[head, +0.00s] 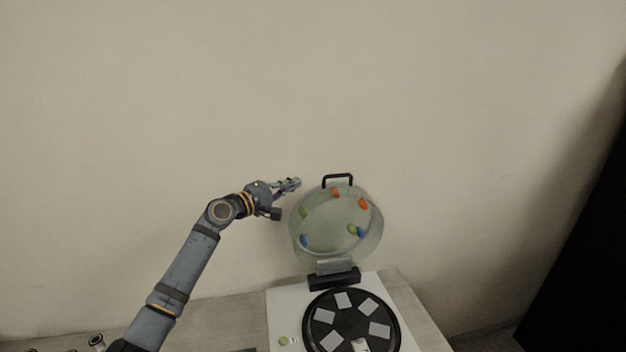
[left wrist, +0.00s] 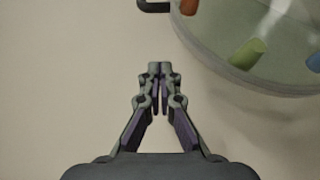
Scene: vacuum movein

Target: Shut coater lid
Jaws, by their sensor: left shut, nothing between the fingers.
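The coater lid (head: 337,225) stands open, raised upright behind the coater on its dark hinge block (head: 334,279). It is a round, clear, drum-like cover with several orange, green and blue pieces on it and a black handle (head: 338,178) at its top. The coater's white base (head: 287,307) holds a black round turntable (head: 352,322) with several pale square pieces. My left gripper (head: 297,184) is shut and empty, just left of the lid's upper rim and handle, apart from both. In the left wrist view, the shut fingers (left wrist: 154,72) are beside the lid's edge (left wrist: 245,85). My right gripper is not in view.
The coater stands on a pale bench (head: 405,300) against a plain wall (head: 300,80). Small round items (head: 97,341) lie at the lower left. A dark tall block (head: 585,260) stands at the right.

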